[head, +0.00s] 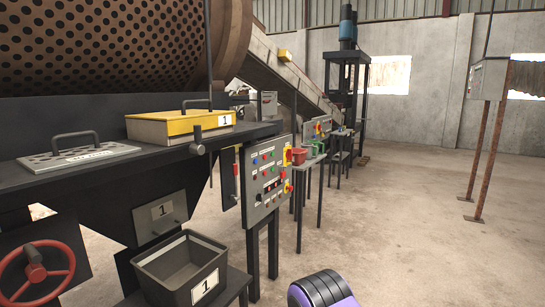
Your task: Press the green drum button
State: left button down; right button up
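A grey control panel (247,196) stands on dark legs near the middle of the head view, angled to the right. It carries rows of small buttons or lamps in blue, red, green and other colours. Its labels are too small to read, so I cannot tell which green one is the drum button. The large perforated drum (120,40) is at the upper left. Neither of my grippers is in view. A purple and black rounded part at the bottom edge looks like part of my own body.
A dark tray (165,290) marked 1 and a red handwheel (68,272) are at the lower left. A yellow-topped box (160,125) sits on the frame. Beyond the panel are red (299,156) and green containers on a stand. Floor (400,230) to the right is clear.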

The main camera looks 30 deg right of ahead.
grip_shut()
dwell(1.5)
